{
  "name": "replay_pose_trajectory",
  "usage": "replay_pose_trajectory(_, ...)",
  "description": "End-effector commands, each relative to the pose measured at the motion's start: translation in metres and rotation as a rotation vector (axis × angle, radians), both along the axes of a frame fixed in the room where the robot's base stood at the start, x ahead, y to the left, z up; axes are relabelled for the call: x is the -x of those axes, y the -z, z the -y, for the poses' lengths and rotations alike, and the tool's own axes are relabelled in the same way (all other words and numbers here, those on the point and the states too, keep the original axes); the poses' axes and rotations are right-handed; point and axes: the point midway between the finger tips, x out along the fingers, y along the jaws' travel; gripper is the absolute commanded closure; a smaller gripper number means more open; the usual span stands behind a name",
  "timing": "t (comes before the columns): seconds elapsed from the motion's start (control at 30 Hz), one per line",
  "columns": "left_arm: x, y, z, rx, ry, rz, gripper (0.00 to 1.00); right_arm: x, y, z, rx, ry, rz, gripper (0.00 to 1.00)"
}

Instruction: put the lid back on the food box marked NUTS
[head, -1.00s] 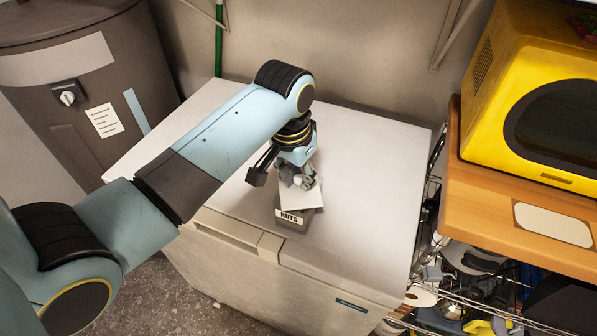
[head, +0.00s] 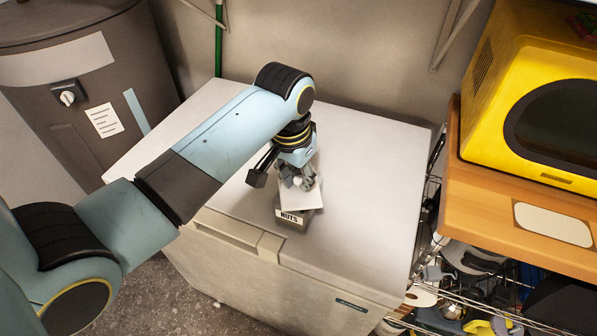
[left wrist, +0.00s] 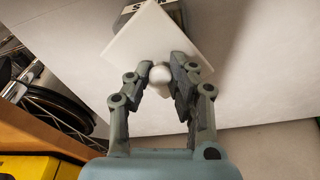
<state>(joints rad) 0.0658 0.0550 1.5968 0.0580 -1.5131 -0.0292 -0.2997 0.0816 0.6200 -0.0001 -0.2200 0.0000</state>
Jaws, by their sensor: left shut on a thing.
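The food box marked NUTS (head: 294,219) is a dark grey box with a white label, standing on the white chest top. Its pale square lid (head: 302,199) is over the box and turned at an angle to it; I cannot tell whether it touches the rim. My left gripper (head: 303,183) is shut on the lid's round knob from above. In the left wrist view the lid (left wrist: 146,42) covers most of the box (left wrist: 172,10), and the fingers (left wrist: 164,82) are on either side of the knob (left wrist: 160,75). My right gripper is not in view.
The white chest top (head: 365,160) is otherwise clear around the box. A wooden shelf (head: 470,215) with a yellow microwave (head: 500,85) stands at the right, above a cluttered wire rack (head: 470,290). A dark grey tank (head: 90,80) is at the left.

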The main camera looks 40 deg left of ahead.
Motion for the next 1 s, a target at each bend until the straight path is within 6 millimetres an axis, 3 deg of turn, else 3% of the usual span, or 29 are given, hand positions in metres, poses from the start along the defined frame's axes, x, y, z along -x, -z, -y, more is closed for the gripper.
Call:
replay_pose_trajectory(0.27,0.0002,0.0002,0.0001,0.000,0.000,0.000,1.00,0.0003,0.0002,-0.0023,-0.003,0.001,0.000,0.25)
replay_pose_trajectory(0.3,0.0002,0.0002,0.0001,0.000,0.000,0.000,0.78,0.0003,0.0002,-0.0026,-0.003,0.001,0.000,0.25)
replay_pose_trajectory(0.5,0.0002,0.0002,0.0001,0.000,0.000,0.000,0.53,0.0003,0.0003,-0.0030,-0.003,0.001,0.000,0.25)
replay_pose_trajectory(0.67,0.0001,0.0002,0.0000,0.000,0.000,0.000,0.53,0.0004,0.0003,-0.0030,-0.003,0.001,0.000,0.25)
replay_pose_trajectory(0.87,0.0002,0.0002,0.0001,0.000,0.000,0.000,0.30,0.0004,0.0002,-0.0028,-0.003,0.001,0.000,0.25)
replay_pose_trajectory(1.0,0.0002,0.0002,0.0000,0.000,0.000,0.000,0.30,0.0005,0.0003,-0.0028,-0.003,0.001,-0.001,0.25)
